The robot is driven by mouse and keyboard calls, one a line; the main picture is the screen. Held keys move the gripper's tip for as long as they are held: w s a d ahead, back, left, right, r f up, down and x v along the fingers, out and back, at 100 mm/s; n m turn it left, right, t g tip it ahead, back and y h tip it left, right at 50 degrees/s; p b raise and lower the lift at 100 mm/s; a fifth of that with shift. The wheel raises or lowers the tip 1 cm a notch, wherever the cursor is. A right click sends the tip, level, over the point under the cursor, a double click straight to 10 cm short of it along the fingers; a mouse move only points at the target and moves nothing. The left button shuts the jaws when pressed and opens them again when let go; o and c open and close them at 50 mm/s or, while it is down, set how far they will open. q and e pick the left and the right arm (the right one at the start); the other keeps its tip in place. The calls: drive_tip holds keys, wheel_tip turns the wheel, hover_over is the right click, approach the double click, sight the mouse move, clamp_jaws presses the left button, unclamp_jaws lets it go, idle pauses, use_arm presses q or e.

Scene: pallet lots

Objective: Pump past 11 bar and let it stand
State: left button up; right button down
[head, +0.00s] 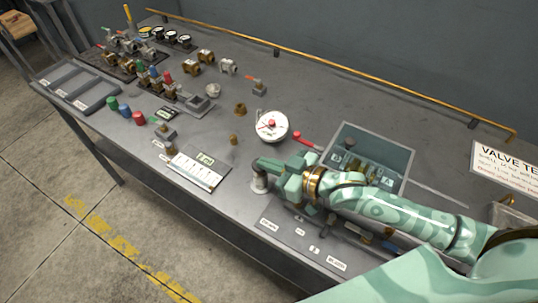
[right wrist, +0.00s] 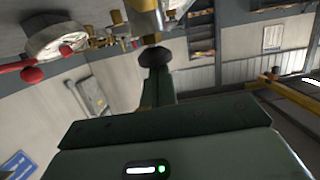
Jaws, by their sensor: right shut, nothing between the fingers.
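A round white dial gauge (head: 272,125) with a red mark on its face sits near the middle of the bench; its reading is too small to tell. A red-tipped handle (head: 303,139) lies just right of it. My right gripper (head: 262,164) is shut and empty, in front of the gauge and over a short grey metal cylinder (head: 260,184); I cannot tell whether they touch. The right wrist view shows the gauge (right wrist: 55,38) at upper left, with a red knob (right wrist: 32,74) beside it, and the narrow closed jaws (right wrist: 156,62). My left gripper is out of view.
A clear-sided bin (head: 395,158) with fittings stands behind my right arm. Valves and manifolds (head: 172,92) fill the left side. A white chart (head: 197,170) lies at the front edge. A brass rail (head: 310,68) runs along the back; bare bench lies before it.

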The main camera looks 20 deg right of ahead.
drive_tip(key=shift+f, duration=0.15)
wheel_tip(320, 180, up, 5)
drive_tip(key=p, duration=0.6)
drive_tip(key=v, duration=0.9)
drive_tip(key=shift+s+d+f, duration=0.15)
drive_tip(key=shift+s+d, duration=0.1)
drive_tip(key=shift+s, duration=0.15)
